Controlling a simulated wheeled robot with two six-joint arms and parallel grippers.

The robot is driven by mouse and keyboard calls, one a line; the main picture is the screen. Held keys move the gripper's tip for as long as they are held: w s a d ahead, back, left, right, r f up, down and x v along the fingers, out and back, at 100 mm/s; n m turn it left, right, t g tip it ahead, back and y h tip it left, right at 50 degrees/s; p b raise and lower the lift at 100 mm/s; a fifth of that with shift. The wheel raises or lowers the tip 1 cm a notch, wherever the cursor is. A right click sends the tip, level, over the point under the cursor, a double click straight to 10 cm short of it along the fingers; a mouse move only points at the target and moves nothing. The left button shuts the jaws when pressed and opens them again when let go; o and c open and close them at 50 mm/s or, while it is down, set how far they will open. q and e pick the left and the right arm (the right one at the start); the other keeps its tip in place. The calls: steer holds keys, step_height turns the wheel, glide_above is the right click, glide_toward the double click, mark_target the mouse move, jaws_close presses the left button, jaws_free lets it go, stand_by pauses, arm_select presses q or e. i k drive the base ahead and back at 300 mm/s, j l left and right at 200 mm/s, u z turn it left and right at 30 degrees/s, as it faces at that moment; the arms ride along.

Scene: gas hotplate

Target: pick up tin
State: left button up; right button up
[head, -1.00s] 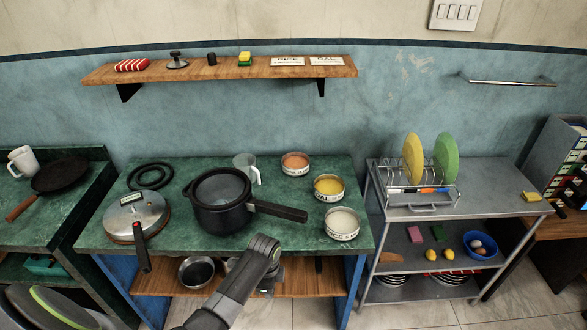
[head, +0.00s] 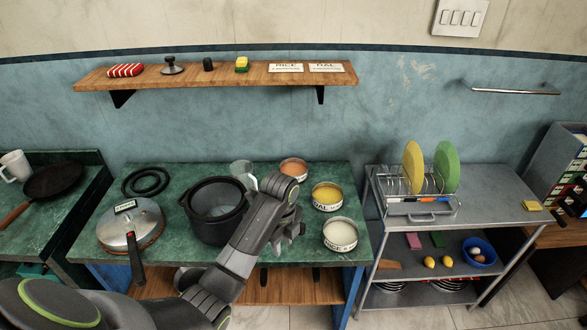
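Three round open tins stand along the right side of the green countertop (head: 150,180). The back tin (head: 293,170) holds something orange. The middle tin (head: 327,197), labelled DAL, holds something yellow. The front tin (head: 340,235), labelled RICE, holds something whitish. My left gripper (head: 288,238) points down over the counter, left of the front and middle tins and apart from them. Its fingers look spread, with nothing between them. My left forearm hides the pot's handle and part of the counter. My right gripper is not in view.
A black pot (head: 214,210) stands just left of my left arm, with a clear measuring cup (head: 242,170) behind it. A lidded pan (head: 130,224) is at the counter's left. A steel rack (head: 490,195) with plates stands right. A wooden shelf (head: 215,75) hangs above.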

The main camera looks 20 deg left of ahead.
mark_target(297, 168)
steer(key=i+j, duration=0.45)
steer(key=i, duration=0.15)
steer(key=i+j, duration=0.45)
steer(key=i, duration=0.15)
